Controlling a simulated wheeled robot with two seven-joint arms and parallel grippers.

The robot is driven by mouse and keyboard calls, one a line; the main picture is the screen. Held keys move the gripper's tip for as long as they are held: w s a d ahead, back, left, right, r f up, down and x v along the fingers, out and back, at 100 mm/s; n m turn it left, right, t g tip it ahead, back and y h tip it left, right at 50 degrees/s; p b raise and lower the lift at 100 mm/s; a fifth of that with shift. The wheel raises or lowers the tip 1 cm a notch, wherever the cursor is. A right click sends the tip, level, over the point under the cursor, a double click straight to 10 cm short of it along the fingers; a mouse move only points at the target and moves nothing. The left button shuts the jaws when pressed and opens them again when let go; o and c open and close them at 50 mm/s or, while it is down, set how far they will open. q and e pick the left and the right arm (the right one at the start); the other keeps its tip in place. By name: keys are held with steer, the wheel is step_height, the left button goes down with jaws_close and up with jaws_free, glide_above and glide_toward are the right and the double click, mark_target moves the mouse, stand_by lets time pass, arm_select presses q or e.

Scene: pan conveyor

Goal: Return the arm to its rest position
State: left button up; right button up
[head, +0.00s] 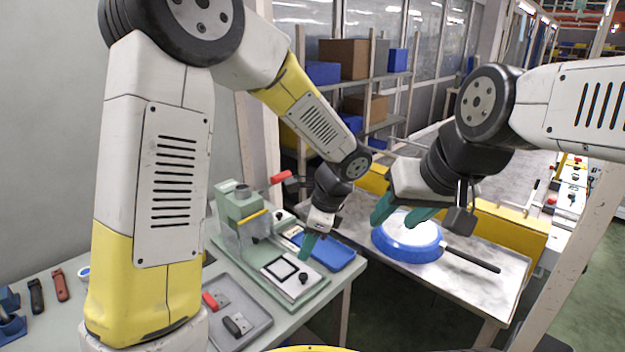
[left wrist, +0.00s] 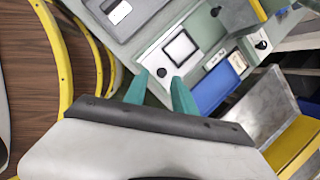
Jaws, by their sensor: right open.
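My left gripper (head: 309,240) hangs fingers-down above the front part of the green press fixture (head: 240,215). In the left wrist view its two teal fingertips (left wrist: 160,84) are apart with nothing between them, over the pale plate with a black-framed square (left wrist: 181,47). The pan has a pale inside and a black handle (head: 472,262) pointing right. Whether the right fingers touch the pan cannot be told.
The pan lies on a metal table (head: 485,290) with a yellow guard (head: 512,228) behind. A blue tray (head: 335,258) sits beside the fixture. A grey tray (head: 255,318) holds red- and black-handled parts. Shelves (head: 375,78) with boxes stand behind.

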arm_select(q)
steer(key=s+a+r+n+t+h, duration=0.4)
steer(key=s+a+r+n, duration=0.9)
steer(key=r+n, duration=0.4)
steer(key=shift+s+a+n+t+h, duration=0.45)
steer(key=shift+n+h, duration=0.35)
steer(key=shift+n, duration=0.4)
steer(key=shift+d, duration=0.1)
